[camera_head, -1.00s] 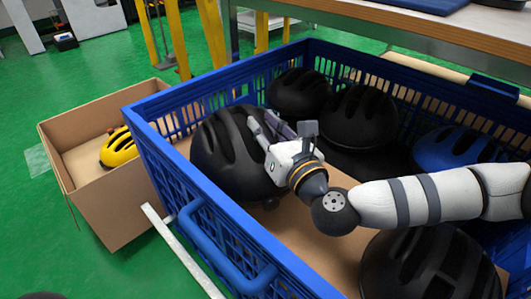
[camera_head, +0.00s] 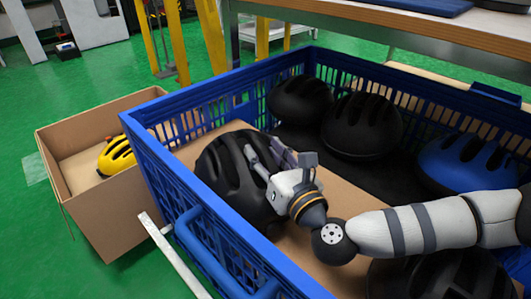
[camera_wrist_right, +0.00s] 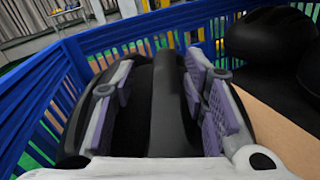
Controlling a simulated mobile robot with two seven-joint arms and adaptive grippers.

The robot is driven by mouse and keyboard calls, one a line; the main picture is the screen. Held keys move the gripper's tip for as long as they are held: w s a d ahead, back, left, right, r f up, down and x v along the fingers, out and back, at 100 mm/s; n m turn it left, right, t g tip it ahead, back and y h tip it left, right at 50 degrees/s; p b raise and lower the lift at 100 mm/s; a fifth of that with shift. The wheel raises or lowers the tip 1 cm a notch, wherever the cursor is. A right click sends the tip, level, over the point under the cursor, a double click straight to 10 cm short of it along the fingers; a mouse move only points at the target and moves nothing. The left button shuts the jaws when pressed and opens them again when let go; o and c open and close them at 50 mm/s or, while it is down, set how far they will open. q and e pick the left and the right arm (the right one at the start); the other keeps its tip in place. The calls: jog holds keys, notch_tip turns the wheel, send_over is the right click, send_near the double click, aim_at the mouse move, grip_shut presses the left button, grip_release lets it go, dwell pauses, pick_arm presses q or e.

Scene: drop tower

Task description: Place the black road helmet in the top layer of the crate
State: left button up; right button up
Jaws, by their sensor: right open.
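A black road helmet (camera_head: 222,185) with long vents sits at the left end of the blue crate (camera_head: 215,235), by a bare cardboard sheet (camera_head: 345,200). My right gripper (camera_head: 266,163) is at the helmet's upper right side. In the right wrist view, its open fingers (camera_wrist_right: 160,95) stand either side of a rib of the black helmet (camera_wrist_right: 172,110). The helmet's underside is hidden, so I cannot tell whether it touches the cardboard. My left gripper is not in view.
Two black helmets (camera_head: 300,100) (camera_head: 360,125) and a blue helmet (camera_head: 468,162) lie along the crate's far side. Another black helmet (camera_head: 440,275) is at the front, partly under my arm. A cardboard box (camera_head: 85,205) outside holds a yellow helmet (camera_head: 117,155).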

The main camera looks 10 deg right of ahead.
jog(key=p+v, duration=0.1)
jog(key=v, duration=0.6)
jog(key=shift+s+r, duration=0.15)
jog(key=shift+s, duration=0.05)
jog(key=shift+r+p, duration=0.1)
jog(key=shift+p, duration=0.2)
